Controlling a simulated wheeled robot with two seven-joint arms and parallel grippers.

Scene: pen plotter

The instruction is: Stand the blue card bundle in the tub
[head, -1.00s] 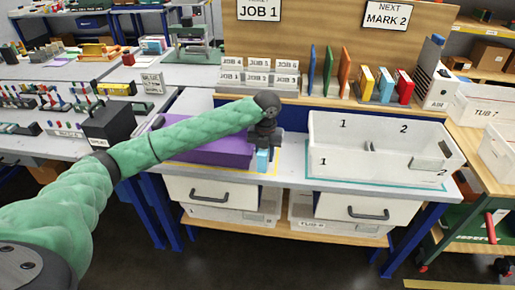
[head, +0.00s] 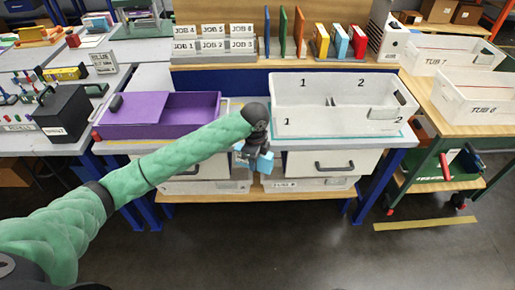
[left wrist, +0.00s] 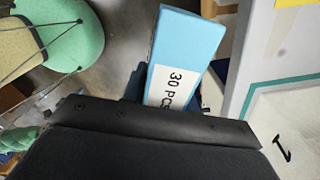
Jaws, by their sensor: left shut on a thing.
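The light blue card bundle (head: 264,163) is in my left gripper (head: 256,150), in front of the table's front edge and left of the tub. In the left wrist view the bundle (left wrist: 188,55) shows a white label reading "30 pcs" and sticks out past the dark gripper body; the fingertips are mostly hidden. The white tub (head: 340,127) stands on the table, right of the gripper, with a low divider and compartments marked 1 and 2. I see no bundle in it. Part of its wall shows in the left wrist view (left wrist: 305,115). My right gripper is not in view.
A purple tray (head: 190,130) lies on the table left of the tub. Drawers (head: 333,163) sit under the tabletop. More white tubs (head: 470,98) stand at right.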

